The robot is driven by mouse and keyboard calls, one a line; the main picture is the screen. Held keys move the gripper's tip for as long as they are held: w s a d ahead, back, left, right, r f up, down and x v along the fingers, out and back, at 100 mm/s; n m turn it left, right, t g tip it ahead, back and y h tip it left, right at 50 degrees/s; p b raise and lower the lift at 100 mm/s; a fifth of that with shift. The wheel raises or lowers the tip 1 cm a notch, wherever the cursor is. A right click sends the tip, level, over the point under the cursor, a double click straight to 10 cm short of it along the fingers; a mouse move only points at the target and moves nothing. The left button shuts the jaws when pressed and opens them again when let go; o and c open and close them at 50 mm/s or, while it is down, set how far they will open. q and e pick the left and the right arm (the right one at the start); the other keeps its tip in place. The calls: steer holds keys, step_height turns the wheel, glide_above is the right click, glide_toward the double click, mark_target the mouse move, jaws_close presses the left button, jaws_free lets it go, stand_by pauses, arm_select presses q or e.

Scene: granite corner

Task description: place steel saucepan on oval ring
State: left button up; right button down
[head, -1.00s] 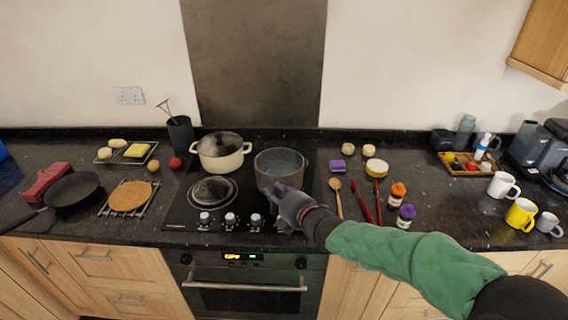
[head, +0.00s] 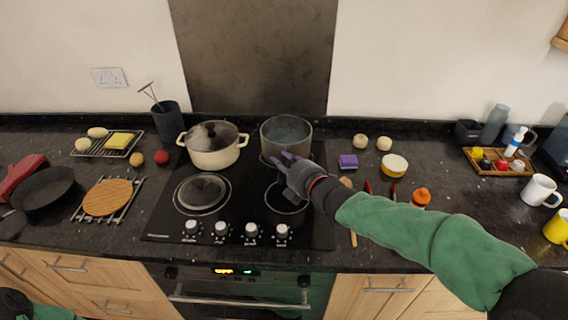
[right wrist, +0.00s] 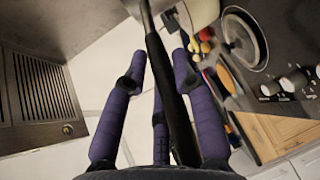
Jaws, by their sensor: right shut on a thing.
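The steel saucepan (head: 268,143) is upright over the back right of the black glass hob (head: 160,228). Whether its base touches the glass is unclear. My right gripper (head: 288,168) has purple fingers shut on its handle at the front of the pan. In the right wrist view the dark handle (right wrist: 163,75) runs between the fingers, with the steel pan wall (right wrist: 85,22) at the top. A bare ring (head: 287,197) shows at the front right of the hob. The ring beneath the saucepan is mostly hidden, so I cannot tell its shape. My left gripper is not in view.
A cream lidded casserole (head: 213,154) stands close left of the saucepan. A round lid (head: 202,192) lies on the front left ring. Control knobs (head: 251,231) line the hob's front. A purple block (head: 348,161) and a yellow-sided tub (head: 394,166) sit to the right.

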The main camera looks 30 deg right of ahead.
mark_target(290, 161)
steer(key=w+d, duration=0.1)
steer(key=w+d+f, duration=0.1)
steer(key=w, duration=0.1)
steer(key=w+d+f+b, duration=0.1)
steer(key=w, duration=0.1)
steer(key=shift+w+d, duration=0.15)
steer(key=w+f, duration=0.1)
steer(key=w+d+f+b, duration=0.1)
steer(key=f, duration=0.1)
steer(key=w+d+f, duration=0.1)
steer(key=w+f, duration=0.1)
steer(key=shift+d+f+b, duration=0.2)
steer(key=shift+b, duration=0.1)
steer(key=shift+w+d+f, duration=0.15)
steer(key=shift+w+f, duration=0.1)
steer(key=shift+f, duration=0.15)
steer(key=shift+f+b, duration=0.8)
steer(key=shift+f, duration=0.65)
steer(key=c, duration=1.4)
jaws_free()
steer(key=shift+s+f, duration=0.1)
steer(key=shift+f, duration=0.25)
steer(key=o, duration=0.4)
